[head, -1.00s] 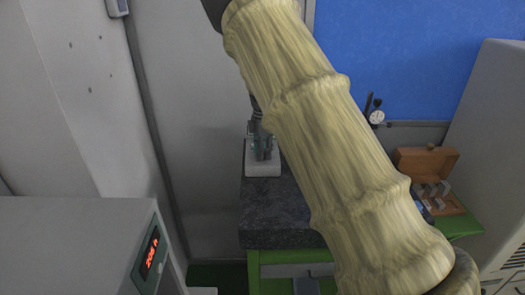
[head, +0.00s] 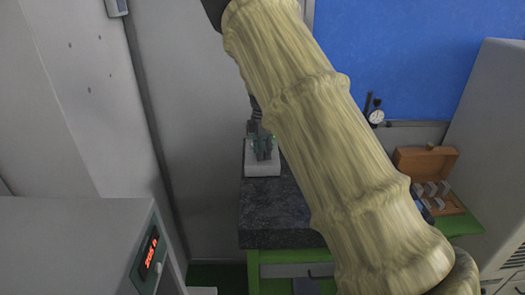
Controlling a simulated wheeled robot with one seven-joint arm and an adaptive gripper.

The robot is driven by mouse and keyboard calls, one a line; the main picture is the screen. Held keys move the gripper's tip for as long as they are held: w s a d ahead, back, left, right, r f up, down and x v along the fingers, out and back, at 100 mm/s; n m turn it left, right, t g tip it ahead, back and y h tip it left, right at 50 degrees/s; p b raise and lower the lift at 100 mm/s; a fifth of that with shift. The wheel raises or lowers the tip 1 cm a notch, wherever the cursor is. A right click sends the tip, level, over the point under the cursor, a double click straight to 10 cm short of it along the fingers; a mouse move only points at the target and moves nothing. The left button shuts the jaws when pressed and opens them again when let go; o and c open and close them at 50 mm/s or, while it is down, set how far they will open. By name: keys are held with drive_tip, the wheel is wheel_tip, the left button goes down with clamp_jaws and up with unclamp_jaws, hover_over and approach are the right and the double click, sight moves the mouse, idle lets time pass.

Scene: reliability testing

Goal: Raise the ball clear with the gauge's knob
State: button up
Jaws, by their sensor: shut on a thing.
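My gripper (head: 263,144) shows small and dark just left of my arm, low over a white block (head: 262,170). It is shut on a part above this block. That part is too small and too covered to tell whether it is the gauge's knob. The white block stands on a dark speckled slab (head: 270,215). A round dial gauge (head: 376,117) with a white face and a dark post shows at the right, apart from my gripper. I cannot make out the ball.
The slab rests on a green-framed bench (head: 270,270). An open wooden box (head: 427,162) with small blocks lies on the bench's right. A grey cabinet with a red display (head: 150,250) fills the lower left. Another pale cabinet (head: 488,140) bounds the right. My arm covers the middle.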

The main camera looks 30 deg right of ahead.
drive_tip(key=shift+s+a+f, duration=0.15)
drive_tip(key=shift+a+f, duration=0.05)
drive_tip(key=shift+f, duration=0.1)
drive_tip(key=o, duration=1)
drive_tip(key=shift+r, duration=0.2)
drive_tip(key=shift+d+r, duration=0.1)
drive_tip(key=shift+r, duration=0.05)
drive_tip(key=shift+r, duration=0.25)
wheel_tip(320, 180, up, 11)
drive_tip(key=shift+r, duration=0.1)
